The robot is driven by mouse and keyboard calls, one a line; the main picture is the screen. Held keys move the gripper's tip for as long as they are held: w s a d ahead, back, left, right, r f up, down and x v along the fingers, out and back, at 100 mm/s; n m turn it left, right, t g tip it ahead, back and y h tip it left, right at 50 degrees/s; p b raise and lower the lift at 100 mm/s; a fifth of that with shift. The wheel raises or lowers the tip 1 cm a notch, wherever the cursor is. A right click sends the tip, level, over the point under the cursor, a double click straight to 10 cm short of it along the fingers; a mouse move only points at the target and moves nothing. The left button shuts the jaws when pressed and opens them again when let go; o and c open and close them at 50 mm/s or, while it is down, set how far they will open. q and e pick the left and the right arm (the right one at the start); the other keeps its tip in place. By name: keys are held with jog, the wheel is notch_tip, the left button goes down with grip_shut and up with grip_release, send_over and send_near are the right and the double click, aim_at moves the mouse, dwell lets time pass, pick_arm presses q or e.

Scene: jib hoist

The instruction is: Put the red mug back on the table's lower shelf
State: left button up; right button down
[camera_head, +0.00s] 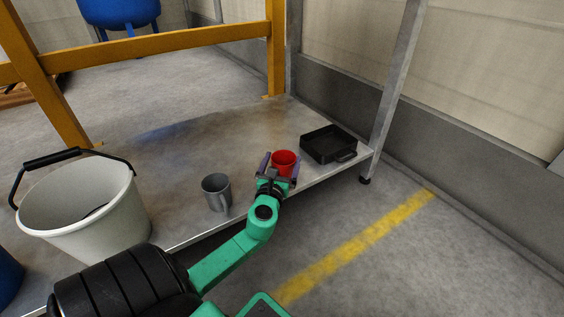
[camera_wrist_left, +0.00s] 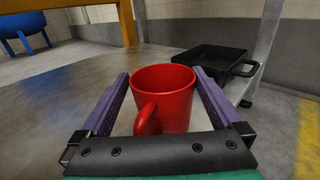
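The red mug (camera_head: 284,160) appears to stand upright on the table's grey lower shelf (camera_head: 160,150), near its front edge. In the left wrist view the red mug (camera_wrist_left: 172,100) sits between the purple fingers, its handle pointing back toward my palm. My left gripper (camera_head: 279,168) reaches in from the front, its fingers spread on either side of the mug. The left wrist view shows the left gripper (camera_wrist_left: 161,85) open, with a narrow gap at the mug's left side; contact on the right is unclear. My right gripper is out of view.
A grey mug (camera_head: 215,192) stands left of my gripper. A black tray (camera_head: 328,144) lies to the right, near a metal table leg (camera_head: 397,85). A white bucket (camera_head: 85,210) with a black handle is at left. The shelf behind the mugs is clear.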

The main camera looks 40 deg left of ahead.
pick_arm(q)
jog(key=shift+r, duration=0.15)
jog(key=shift+s+d, duration=0.15)
jog(key=shift+s, duration=0.1)
jog(key=p+v, duration=0.3)
jog(key=v, duration=0.8)
jog(key=shift+s, duration=0.2)
jog(key=shift+d, duration=0.1)
